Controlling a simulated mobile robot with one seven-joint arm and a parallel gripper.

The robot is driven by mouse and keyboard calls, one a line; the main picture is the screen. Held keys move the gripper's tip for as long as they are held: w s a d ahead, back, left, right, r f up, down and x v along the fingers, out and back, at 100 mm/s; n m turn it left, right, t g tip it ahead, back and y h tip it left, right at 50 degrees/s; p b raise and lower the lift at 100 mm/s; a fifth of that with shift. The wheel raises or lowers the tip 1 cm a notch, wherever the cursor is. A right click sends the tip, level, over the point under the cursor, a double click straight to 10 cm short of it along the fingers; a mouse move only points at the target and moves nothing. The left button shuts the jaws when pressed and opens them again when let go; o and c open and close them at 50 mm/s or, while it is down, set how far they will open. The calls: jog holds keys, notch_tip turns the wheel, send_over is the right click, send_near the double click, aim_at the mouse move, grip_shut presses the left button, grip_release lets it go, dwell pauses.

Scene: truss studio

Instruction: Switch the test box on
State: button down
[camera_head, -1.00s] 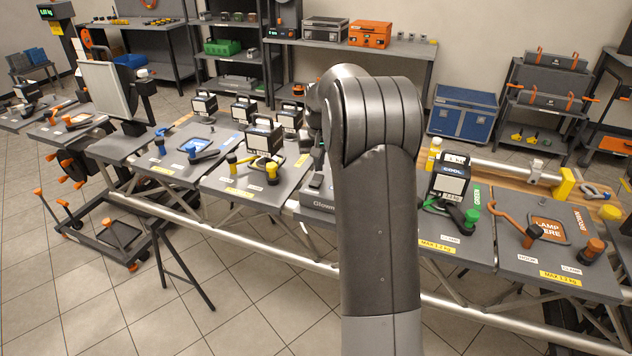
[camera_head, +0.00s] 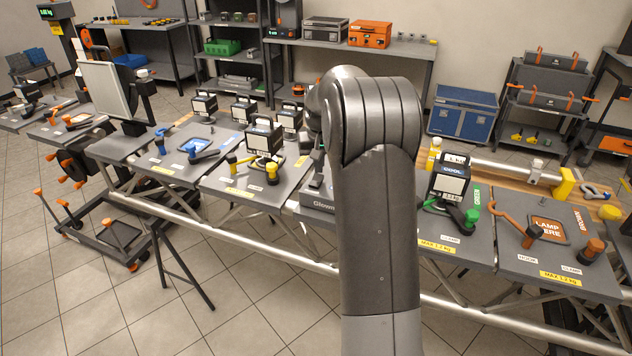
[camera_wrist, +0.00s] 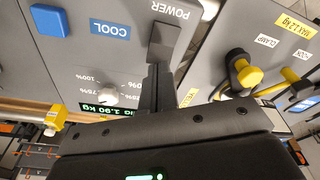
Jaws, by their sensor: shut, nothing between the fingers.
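The test box (camera_wrist: 125,55) fills the upper left of the wrist view as a grey panel. It bears a dark POWER switch (camera_wrist: 165,42), a blue button (camera_wrist: 48,20) by a COOL label, a pale percentage knob (camera_wrist: 108,95) and a lit green display (camera_wrist: 105,108). My gripper (camera_wrist: 155,86) is shut and empty, its dark fingertips right at the lower end of the switch. I cannot tell whether they touch it or which way the switch is set. In the head view, only the left edge of the test box (camera_head: 317,201) shows; my arm hides the rest and the gripper.
A yellow clamp knob (camera_wrist: 247,74) stands on the neighbouring panel right of the box. Lamps and yellow clamps (camera_head: 268,172) crowd the left panel.

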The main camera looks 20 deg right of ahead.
aim_at(318, 176)
jog(key=shift+f, duration=0.8)
jog(key=shift+r, duration=3.55)
jog(key=s+a+r+n+t, duration=0.1)
jog(key=s+a+r, duration=0.45)
jog(key=s, duration=0.35)
jog(key=s+a+r+n+t, duration=0.1)
jog(key=s+a+r, duration=0.4)
jog(key=s, duration=0.4)
jog(key=s+a+f+t, duration=0.1)
jog(key=s+a+f, duration=0.1)
jog(key=s, duration=0.8)
jog(key=s+a+f+n, duration=0.1)
jog(key=s+a+f, duration=0.2)
jog(key=s, duration=0.6)
jog(key=shift+s+a+f+t, duration=0.3)
jog(key=shift+s+a+t, duration=0.1)
jog(key=shift+a, duration=0.75)
